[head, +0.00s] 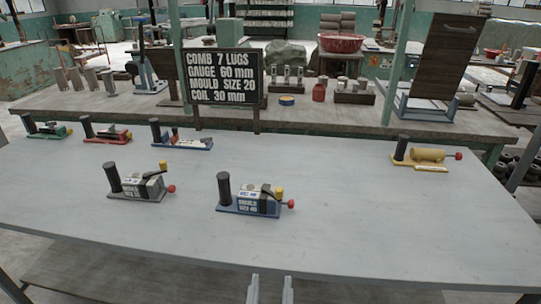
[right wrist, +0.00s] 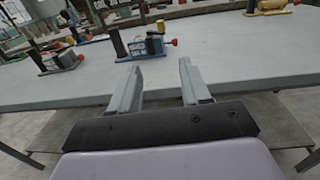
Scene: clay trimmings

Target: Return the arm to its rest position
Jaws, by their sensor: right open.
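My right gripper (head: 270,287) shows at the bottom middle of the head view, below the near edge of the pale table (head: 380,225). In the right wrist view its two fingers (right wrist: 156,72) are apart, with nothing between them. The blue-based device (head: 248,197) with a black post stands on the table beyond it, apart from the fingers; it also shows in the wrist view (right wrist: 138,45). A grey-based device (head: 140,185) stands to its left. My left gripper is not in view.
Green (head: 47,128), red (head: 106,132) and blue (head: 182,137) based devices stand at the table's back left, a yellow one (head: 425,157) at back right. A black sign (head: 223,77) stands behind. The table's near strip is clear.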

